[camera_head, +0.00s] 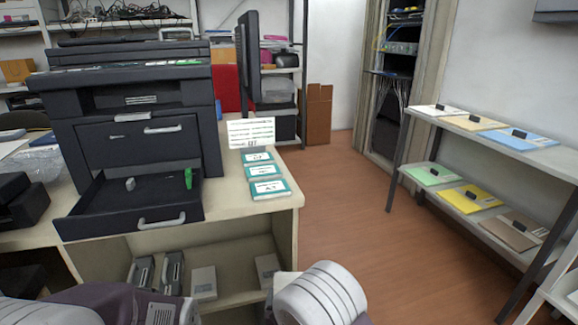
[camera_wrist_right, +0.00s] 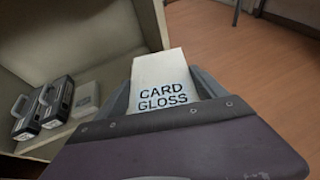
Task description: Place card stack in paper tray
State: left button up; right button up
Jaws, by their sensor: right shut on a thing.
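A white card stack labelled "CARD GLOSS" (camera_wrist_right: 163,76) stands between the fingers of my right gripper (camera_wrist_right: 163,90), which is shut on it, in the right wrist view. It is beside the open lower shelf of the desk. The dark paper tray (camera_head: 130,222) of the printer (camera_head: 140,130) is pulled out in the head view. A small grey piece and a green tab (camera_head: 188,178) show inside it. A purple part of my left arm shows at the bottom left, but its fingertips are out of view.
Toner cartridges (camera_head: 172,271) and a white box (camera_head: 203,283) stand on the lower shelf. Several teal-and-white cards (camera_head: 265,171) lie on the desk right of the printer. A rack (camera_head: 480,205) with coloured folders stands at the right. The floor (camera_head: 340,215) between is clear.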

jog(key=s+d+r+m+g+h+p, duration=0.1)
jog(key=s+d+r+m+g+h, duration=0.15)
jog(key=s+d+m+h, duration=0.5)
jog(key=s+d+r+m+g+h+p, duration=0.1)
jog(key=s+d+m+g+h, duration=0.25)
jog(key=d, duration=0.75)
notch_tip(320, 180, up, 32)
jog(key=p, duration=3.7)
jog(key=shift+w+t, duration=0.2)
jog(key=shift+t, duration=0.2)
jog(key=shift+d+f+n, duration=0.15)
jog(key=shift+n, duration=0.15)
